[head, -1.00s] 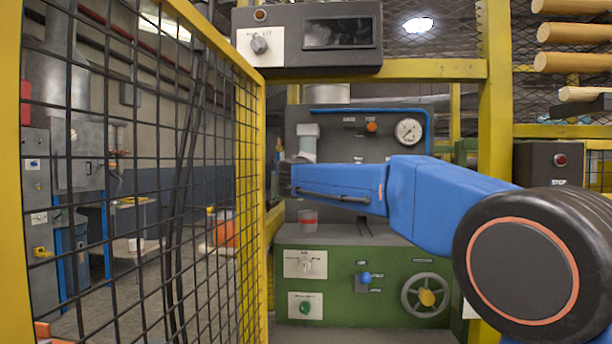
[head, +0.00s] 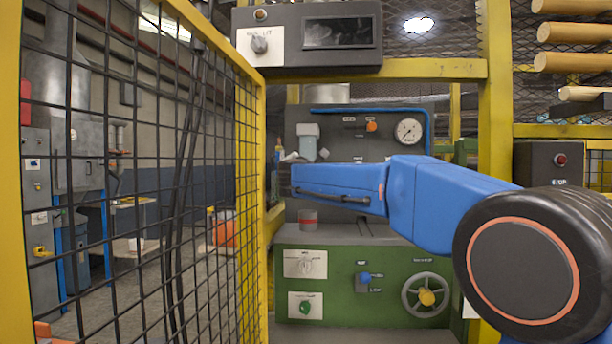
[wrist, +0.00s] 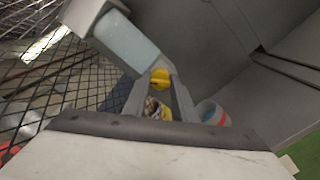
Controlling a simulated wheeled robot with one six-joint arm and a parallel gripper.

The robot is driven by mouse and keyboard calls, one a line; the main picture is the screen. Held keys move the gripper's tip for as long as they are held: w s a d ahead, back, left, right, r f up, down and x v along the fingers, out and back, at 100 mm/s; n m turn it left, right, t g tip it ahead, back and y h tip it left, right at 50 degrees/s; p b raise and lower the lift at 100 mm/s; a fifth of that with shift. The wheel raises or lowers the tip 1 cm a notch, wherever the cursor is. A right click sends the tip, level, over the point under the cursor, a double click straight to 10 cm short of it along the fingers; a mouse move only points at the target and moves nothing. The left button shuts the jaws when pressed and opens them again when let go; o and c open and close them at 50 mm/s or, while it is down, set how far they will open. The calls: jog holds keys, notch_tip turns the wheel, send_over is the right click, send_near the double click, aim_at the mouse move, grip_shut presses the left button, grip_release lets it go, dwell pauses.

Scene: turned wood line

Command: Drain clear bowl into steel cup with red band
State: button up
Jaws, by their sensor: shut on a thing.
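The clear bowl (head: 308,147) hangs under a grey cap on the dark back panel. It is large in the wrist view (wrist: 128,42), pale and translucent, with a yellow drain knob (wrist: 160,77) at its lower end. My gripper (wrist: 157,82) is shut on this knob, its grey fingers on either side. In the head view my blue arm hides part of it. The steel cup with red band (head: 308,217) stands upright on the green machine's top, below the bowl. It also shows in the wrist view (wrist: 212,113), right of the fingers. Its contents cannot be made out.
A yellow-framed mesh fence (head: 255,200) runs close along the left. The green cabinet (head: 345,280) has a handwheel (head: 427,293) and a blue lever (head: 366,278) on its front. A gauge (head: 408,131) sits on the back panel, and a control box (head: 310,40) hangs above.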

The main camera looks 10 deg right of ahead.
jog(key=shift+f+n, duration=0.15)
jog(key=shift+n, duration=0.85)
jog(key=o, duration=1)
jog(key=shift+o, duration=0.2)
jog(key=v, duration=1.7)
jog(key=shift+s, duration=0.2)
